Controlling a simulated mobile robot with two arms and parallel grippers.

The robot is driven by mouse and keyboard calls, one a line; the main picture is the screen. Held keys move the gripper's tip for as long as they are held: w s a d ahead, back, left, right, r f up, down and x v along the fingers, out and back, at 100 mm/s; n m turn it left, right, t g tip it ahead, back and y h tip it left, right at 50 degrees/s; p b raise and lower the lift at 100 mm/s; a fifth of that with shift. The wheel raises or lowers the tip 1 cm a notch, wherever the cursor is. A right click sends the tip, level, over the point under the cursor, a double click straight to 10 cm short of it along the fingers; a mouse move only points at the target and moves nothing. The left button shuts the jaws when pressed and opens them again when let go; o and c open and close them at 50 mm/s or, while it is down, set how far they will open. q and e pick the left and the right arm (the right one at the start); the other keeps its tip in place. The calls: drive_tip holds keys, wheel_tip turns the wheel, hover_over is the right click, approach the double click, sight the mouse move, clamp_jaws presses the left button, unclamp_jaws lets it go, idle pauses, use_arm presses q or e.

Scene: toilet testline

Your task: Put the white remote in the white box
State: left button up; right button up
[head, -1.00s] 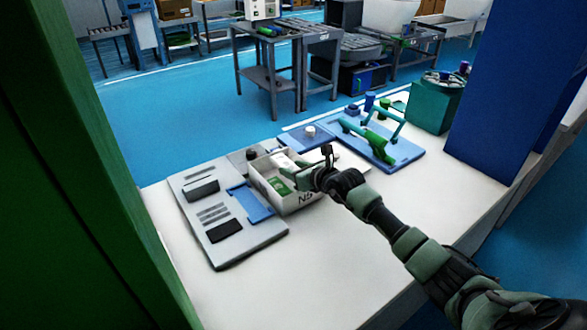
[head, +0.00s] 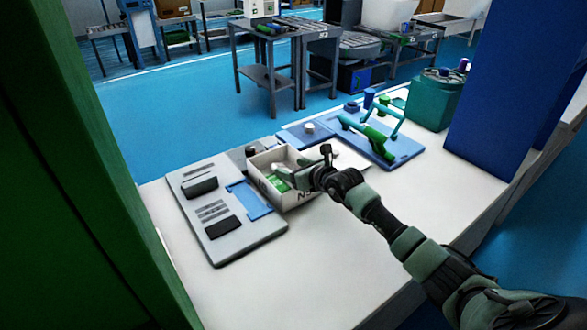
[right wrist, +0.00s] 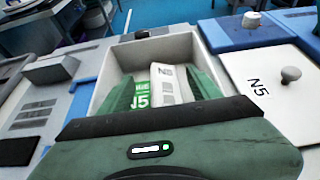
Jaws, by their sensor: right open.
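The white box (head: 291,200), marked N5, stands open on the table in the head view. It also shows in the right wrist view (right wrist: 149,50). My right gripper (head: 291,174) is at the box opening, coming in from the right. In the right wrist view its two green fingers are apart and reach down into the box. A white piece with an N5 label, which looks like the white remote (right wrist: 166,84), lies in the box between the fingers. A green N5 label shows beside it. My left gripper is not in view.
A grey panel (head: 250,248) with dark and blue parts lies left of the box. A blue tray (head: 405,152) with green tools lies behind right. A white lid with a knob (right wrist: 262,88) lies right of the box. The front table (head: 330,260) is clear.

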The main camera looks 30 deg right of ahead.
drive_tip(key=shift+r, duration=0.3)
drive_tip(key=v, duration=1.2)
drive_tip(key=shift+r, duration=0.25)
